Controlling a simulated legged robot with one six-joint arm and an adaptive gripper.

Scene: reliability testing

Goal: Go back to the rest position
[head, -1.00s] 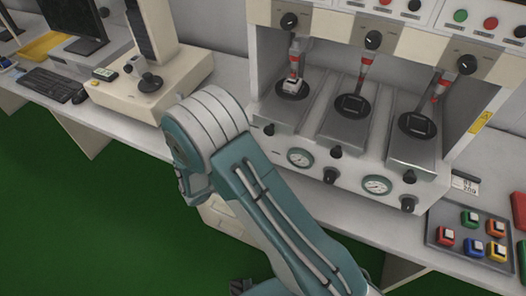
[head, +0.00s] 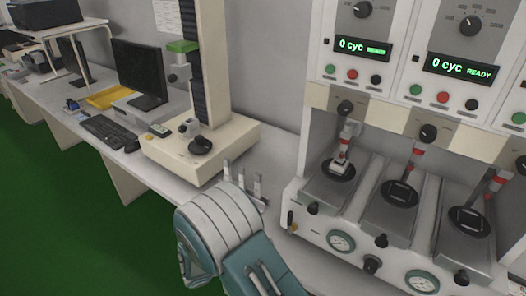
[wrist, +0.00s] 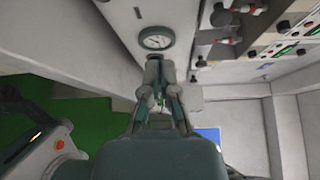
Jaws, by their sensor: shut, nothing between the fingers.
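My gripper (wrist: 161,103) shows in the wrist view, its fingers drawn together with nothing between them. It hangs in front of the test machine's front panel, near a round dial gauge (wrist: 156,42); I cannot tell the exact gap. In the head view my folded arm (head: 222,228) rises at the bottom middle, before the bench.
The three-station test machine (head: 318,222) stands right of my arm, its displays reading 0 cyc. A cream test stand (head: 170,158), keyboard (head: 110,131) and monitor (head: 139,72) are on the bench to the left. Green floor (head: 60,210) lies open at left.

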